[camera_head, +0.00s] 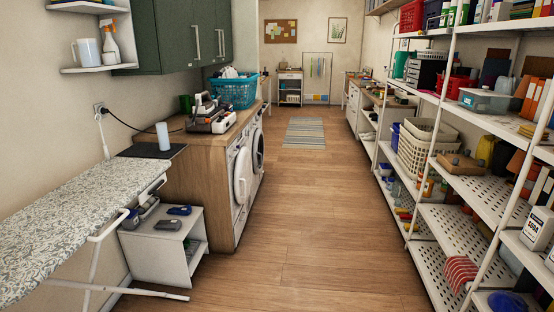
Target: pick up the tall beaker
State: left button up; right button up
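I cannot tell for certain which thing is the tall beaker. A slim white upright cylinder (163,136) stands on a dark mat (138,152) at the near end of the wooden counter on the left. A pale jug with a handle (87,52) stands on the white wall shelf at the upper left, beside a spray bottle (110,42). Neither of my grippers shows in the head view.
An ironing board (75,215) fills the near left. A small white cabinet (160,247) stands beside it. White perforated shelving (455,232) loaded with boxes and baskets lines the right. The wooden floor (300,225) between is clear up to a striped rug (304,132).

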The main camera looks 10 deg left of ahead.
aim_at(162, 128)
jog(key=i, duration=1.5)
jog(key=i+u, duration=0.25)
jog(key=i, duration=0.45)
jog(key=i+l+u, duration=0.25)
jog(key=i, duration=0.4)
